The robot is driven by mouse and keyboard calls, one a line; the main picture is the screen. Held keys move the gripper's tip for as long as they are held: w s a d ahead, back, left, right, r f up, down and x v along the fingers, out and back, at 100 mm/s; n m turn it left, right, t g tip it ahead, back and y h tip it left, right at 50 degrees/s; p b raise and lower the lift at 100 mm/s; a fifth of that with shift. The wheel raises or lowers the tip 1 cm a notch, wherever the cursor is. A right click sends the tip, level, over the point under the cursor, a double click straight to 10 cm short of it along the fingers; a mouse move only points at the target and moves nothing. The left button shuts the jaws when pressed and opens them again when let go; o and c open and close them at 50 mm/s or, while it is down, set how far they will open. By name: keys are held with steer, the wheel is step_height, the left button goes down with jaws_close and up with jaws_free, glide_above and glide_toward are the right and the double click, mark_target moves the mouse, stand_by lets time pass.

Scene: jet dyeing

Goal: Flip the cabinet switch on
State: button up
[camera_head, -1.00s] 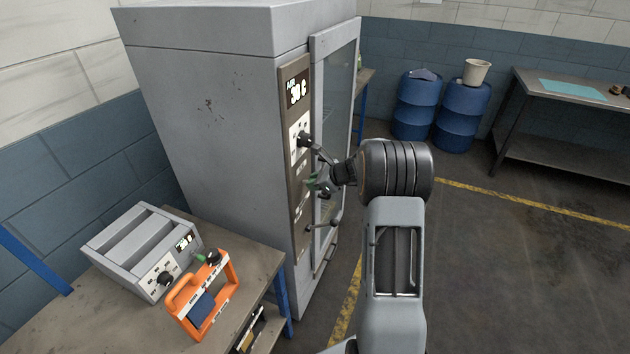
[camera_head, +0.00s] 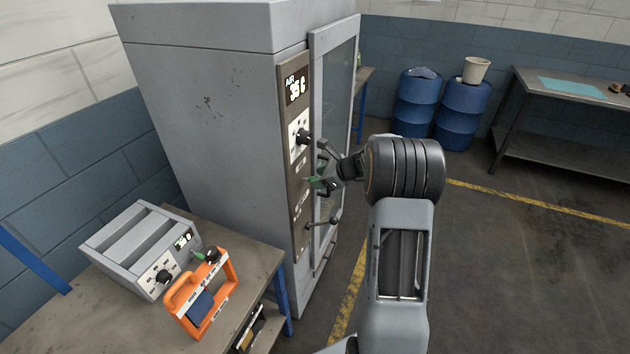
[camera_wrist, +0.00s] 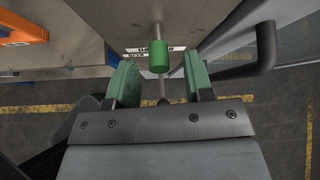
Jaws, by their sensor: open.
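The grey cabinet (camera_head: 205,110) stands upright with a brown control panel (camera_head: 291,170) on its front edge. The panel has a lit display (camera_head: 297,86) and a black knob (camera_head: 304,136). My gripper (camera_head: 318,182) is in front of the panel, below the knob. In the wrist view, its two green-padded fingers (camera_wrist: 160,66) are open. A switch lever with a green cap (camera_wrist: 159,55) sticks out from the panel between the fingertips, with a visible gap on each side. In the head view, I cannot make the switch out behind the gripper.
A dark door handle (camera_wrist: 250,60) is close to the right finger in the wrist view. A table (camera_head: 245,250) at lower left holds a grey control box (camera_head: 140,245) and an orange frame (camera_head: 203,300). Blue drums (camera_head: 418,105) stand at the back.

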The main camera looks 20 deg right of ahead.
steer(key=b+v, duration=0.1)
steer(key=v, duration=1)
stand_by(0.3)
